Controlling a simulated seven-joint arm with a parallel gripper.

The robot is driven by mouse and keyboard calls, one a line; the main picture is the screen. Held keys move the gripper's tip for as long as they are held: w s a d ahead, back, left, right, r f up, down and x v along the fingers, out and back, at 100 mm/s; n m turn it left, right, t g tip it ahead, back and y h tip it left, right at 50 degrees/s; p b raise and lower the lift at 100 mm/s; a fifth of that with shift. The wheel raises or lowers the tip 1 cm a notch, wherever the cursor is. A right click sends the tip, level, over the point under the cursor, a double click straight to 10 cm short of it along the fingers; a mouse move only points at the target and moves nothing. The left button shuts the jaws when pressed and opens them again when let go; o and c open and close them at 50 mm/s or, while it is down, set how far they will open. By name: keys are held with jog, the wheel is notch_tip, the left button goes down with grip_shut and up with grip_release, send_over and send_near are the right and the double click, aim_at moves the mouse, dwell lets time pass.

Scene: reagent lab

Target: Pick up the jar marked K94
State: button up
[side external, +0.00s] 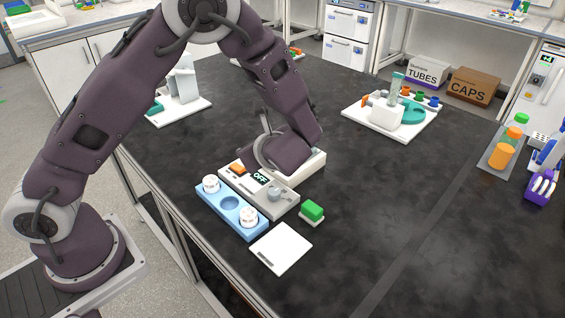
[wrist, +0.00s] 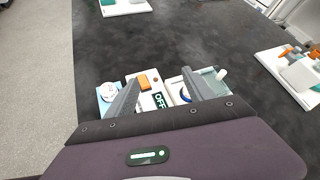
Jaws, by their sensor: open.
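Two white-topped jars stand in a light blue rack (side external: 226,203) in the side view: one jar (side external: 211,184) at the far end, one jar (side external: 249,216) at the near end. An empty round recess lies between them. Their markings are too small to read, so I cannot tell which is K94. One white jar top (wrist: 108,91) also shows at the left in the wrist view. My gripper (wrist: 162,76) is open, its two dark fingers spread above the device beside the rack. A round white and blue thing (wrist: 186,93) shows beside the right finger. In the side view my arm hides the fingers.
A device (side external: 285,203) with an orange switch, a knob and an OFF display adjoins the rack. A white base (side external: 312,168) lies behind it. A green-topped block (side external: 312,212) and white plate (side external: 281,249) lie nearby. The bench's right side is mostly clear.

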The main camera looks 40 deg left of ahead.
jog(key=w+d+f+m+t, duration=0.1)
jog(key=f+m, duration=0.1)
jog(key=w+d+f+m+t, duration=0.1)
jog(key=w+f+m, duration=0.1)
jog(key=f, duration=0.1)
jog(key=w+d+f+m+t, duration=0.1)
jog(key=w+f+m, duration=0.1)
jog(key=f, duration=0.1)
jog(key=shift+w+d+m+t, duration=0.1)
jog(key=shift+d+m+t, duration=0.2)
jog(key=shift+d+m, duration=0.1)
jog(key=x, duration=0.7)
jog(key=shift+w, duration=0.2)
grip_shut()
